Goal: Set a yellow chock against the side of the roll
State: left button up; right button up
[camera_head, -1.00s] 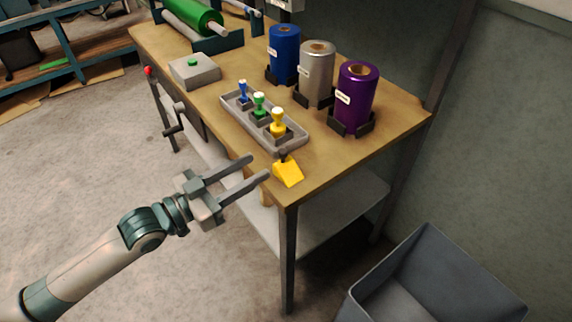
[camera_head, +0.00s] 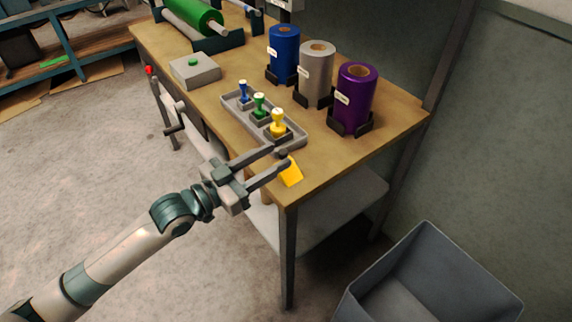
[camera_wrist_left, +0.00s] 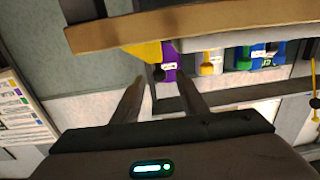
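A yellow wedge-shaped chock (camera_head: 291,174) with a dark knob sits at the near corner of the wooden table. In the left wrist view the chock (camera_wrist_left: 146,50) shows at the table edge, with its knob seen between the fingers. My left gripper (camera_head: 279,156) is open at the chock, its fingertips close to the knob; I cannot tell if they touch it. A green roll (camera_head: 196,15) lies horizontally at the far left end of the table. Upright blue (camera_head: 284,52), silver (camera_head: 316,75) and purple (camera_head: 354,98) rolls stand along the back. My right gripper is not in view.
A grey tray (camera_head: 236,112) holds blue, green and yellow-handled stamps in the table's middle. A grey box (camera_head: 194,71) with a green button stands farther left. A grey bin (camera_head: 430,280) stands on the floor at right. The table's right corner is clear.

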pick_arm(q)
jog(key=shift+w+d, duration=0.25)
jog(key=shift+d, duration=0.1)
grip_shut()
jog(key=shift+r, duration=0.15)
jog(key=shift+r, duration=0.65)
jog(key=s+d+r, duration=0.8)
jog(key=r, duration=0.1)
jog(key=shift+d+r, duration=0.2)
jog(key=shift+d, duration=0.05)
